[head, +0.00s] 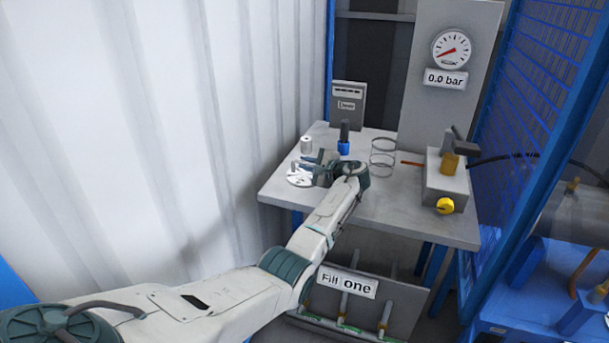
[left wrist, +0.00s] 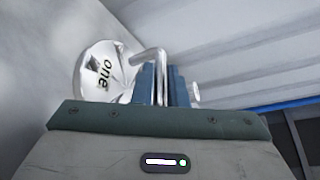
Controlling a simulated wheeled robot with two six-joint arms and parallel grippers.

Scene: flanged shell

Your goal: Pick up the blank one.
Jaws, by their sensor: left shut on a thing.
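The blank one is a pale metal disc (head: 298,179) at the left side of the grey table in the head view. In the left wrist view the disc (left wrist: 92,72) bears the word "one", and a bent metal rod (left wrist: 150,54) stands beside it. My left gripper (head: 314,164) is over the disc's right side. Its blue-grey fingers are shut on the bent rod, which seems to be the disc's handle. I cannot tell whether the disc touches the table. My right gripper is not in view.
The table (head: 410,218) also holds a small metal cylinder (head: 306,145), a blue-and-black item (head: 344,142), a wire coil (head: 383,157) and a valve block (head: 446,182) with a yellow knob. A gauge (head: 452,49) hangs behind. A white corrugated wall (head: 190,120) is close on the left.

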